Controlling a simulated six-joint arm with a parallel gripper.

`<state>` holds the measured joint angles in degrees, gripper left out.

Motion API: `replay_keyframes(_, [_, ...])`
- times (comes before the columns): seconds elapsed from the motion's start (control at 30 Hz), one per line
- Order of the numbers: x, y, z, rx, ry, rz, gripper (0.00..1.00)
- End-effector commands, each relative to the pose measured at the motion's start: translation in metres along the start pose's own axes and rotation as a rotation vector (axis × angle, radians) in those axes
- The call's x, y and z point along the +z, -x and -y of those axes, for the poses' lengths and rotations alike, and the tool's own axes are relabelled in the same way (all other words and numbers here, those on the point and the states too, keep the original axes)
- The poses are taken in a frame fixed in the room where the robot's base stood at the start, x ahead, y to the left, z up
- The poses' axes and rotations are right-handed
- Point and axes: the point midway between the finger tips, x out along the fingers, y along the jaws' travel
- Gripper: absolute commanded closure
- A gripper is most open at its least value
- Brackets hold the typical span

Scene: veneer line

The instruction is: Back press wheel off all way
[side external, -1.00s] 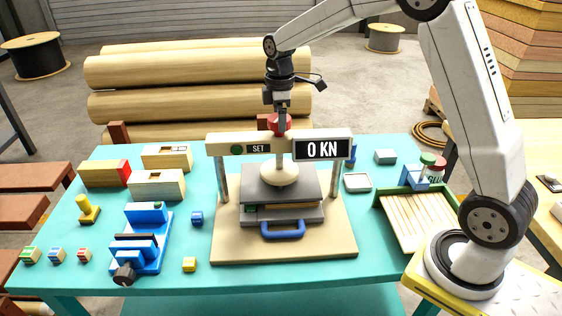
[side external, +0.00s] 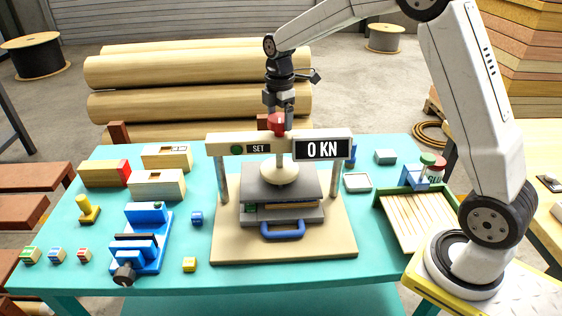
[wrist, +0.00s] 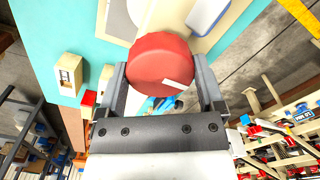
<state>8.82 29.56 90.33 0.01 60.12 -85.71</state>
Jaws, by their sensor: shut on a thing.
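The press has a beige crossbeam (side external: 225,147) on two posts, with a dark SET label and a display reading 0 KN. The red press wheel (side external: 276,123) sits on top of the beam. My gripper (side external: 278,112) is shut on it from above; in the wrist view my two fingers (wrist: 159,68) flank the red wheel (wrist: 158,55), which carries a white mark. Below the beam, a pale round pressing foot (side external: 279,174) is over the grey upper plate (side external: 309,181). Whether it touches the plate is unclear. A blue handle (side external: 283,231) sticks out in front, and something greenish shows between the plates.
A blue clamp fixture (side external: 146,246) and small blocks stand at left, wooden boxes (side external: 157,185) behind them. A green-rimmed tray of strips (side external: 381,205) and jars (side external: 436,170) are at right. Logs (side external: 190,70) lie behind the table.

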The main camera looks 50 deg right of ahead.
Motion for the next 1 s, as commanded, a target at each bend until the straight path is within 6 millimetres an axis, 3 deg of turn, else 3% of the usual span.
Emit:
replay_keyframes(0.13, [0.001, 0.0, 0.0, -0.001, 0.0, 0.002, 0.72])
replay_keyframes(0.17, [0.001, 0.0, 0.0, -0.001, 0.0, 0.002, 0.1])
replay_keyframes(0.2, [0.001, 0.0, 0.0, -0.001, -0.001, 0.001, 0.0])
replay_keyframes(0.67, [0.0, 0.009, 0.0, 0.002, -0.002, 0.0, 0.0])
replay_keyframes(1.0, [0.0, 0.05, -0.001, 0.003, -0.001, 0.001, 0.0])
